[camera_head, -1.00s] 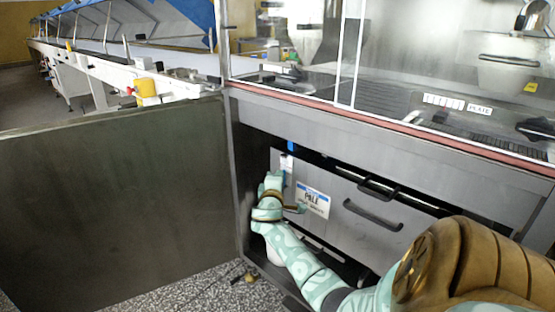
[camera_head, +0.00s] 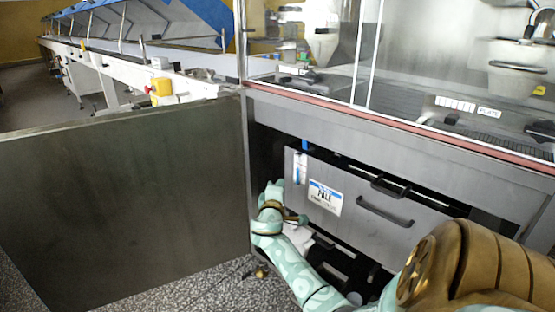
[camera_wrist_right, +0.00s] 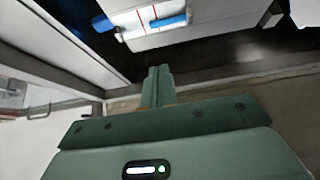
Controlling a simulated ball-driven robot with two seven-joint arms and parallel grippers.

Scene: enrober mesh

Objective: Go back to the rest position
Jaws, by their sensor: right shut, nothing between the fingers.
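My right gripper (camera_head: 277,186) is at the left edge of the open cabinet below the counter, beside the left end of the grey drawer front (camera_head: 350,212). Its fingers are together and empty in the right wrist view (camera_wrist_right: 158,83). My right arm reaches in from the lower right. In the wrist view, a pale panel with blue pieces (camera_wrist_right: 150,24) lies beyond the fingertips, apart from them. My left gripper is out of view.
A large dark door (camera_head: 125,205) stands open to the left of the cabinet. The drawer front carries a label (camera_head: 325,197) and a bar handle (camera_head: 384,212). Glass panels (camera_head: 310,45) rise above the counter. Speckled floor (camera_head: 205,290) shows below the door.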

